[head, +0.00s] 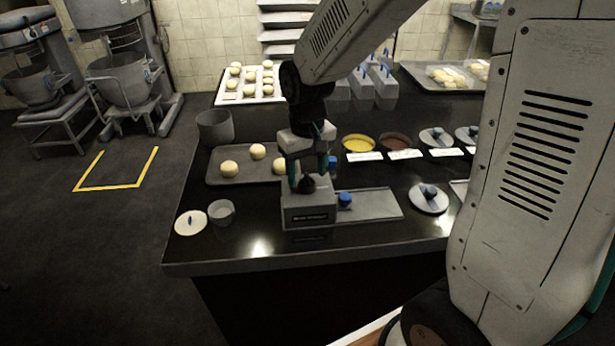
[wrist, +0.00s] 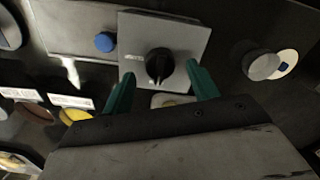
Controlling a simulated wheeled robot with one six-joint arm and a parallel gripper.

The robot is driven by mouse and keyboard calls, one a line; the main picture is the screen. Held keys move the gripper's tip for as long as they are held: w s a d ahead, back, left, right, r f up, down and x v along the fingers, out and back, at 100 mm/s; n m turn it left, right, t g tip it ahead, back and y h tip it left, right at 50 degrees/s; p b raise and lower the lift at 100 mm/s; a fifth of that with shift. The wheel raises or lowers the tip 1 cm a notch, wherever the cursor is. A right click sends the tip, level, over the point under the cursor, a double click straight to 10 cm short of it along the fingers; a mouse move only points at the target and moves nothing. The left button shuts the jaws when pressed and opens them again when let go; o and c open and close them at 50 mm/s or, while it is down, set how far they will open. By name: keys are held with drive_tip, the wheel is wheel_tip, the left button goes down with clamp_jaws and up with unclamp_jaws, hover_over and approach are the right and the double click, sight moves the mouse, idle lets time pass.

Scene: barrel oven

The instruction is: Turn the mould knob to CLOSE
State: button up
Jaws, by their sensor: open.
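The mould is a grey box (head: 309,210) on the black counter, with a dark label on its front. Its black knob (wrist: 159,65) shows on the top face in the wrist view, with small pale lettering to its left that I cannot read. The knob also shows in the head view (head: 308,184). My gripper (head: 308,182) points down over the box. Its green fingers (wrist: 160,82) are open, one on each side of the knob in the wrist view, with gaps between. Nothing is held.
A blue knob (head: 345,199) and a flat grey plate (head: 375,205) adjoin the box on the right. A tray with dough balls (head: 226,180) lies behind left. A small grey cup (head: 221,212) and a round lid (head: 191,222) stand left. The front counter strip is clear.

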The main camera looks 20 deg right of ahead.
drive_tip(key=shift+f, duration=1.15)
drive_tip(key=shift+c, duration=0.2)
drive_tip(key=c, duration=0.9)
drive_tip(key=shift+c, duration=0.2)
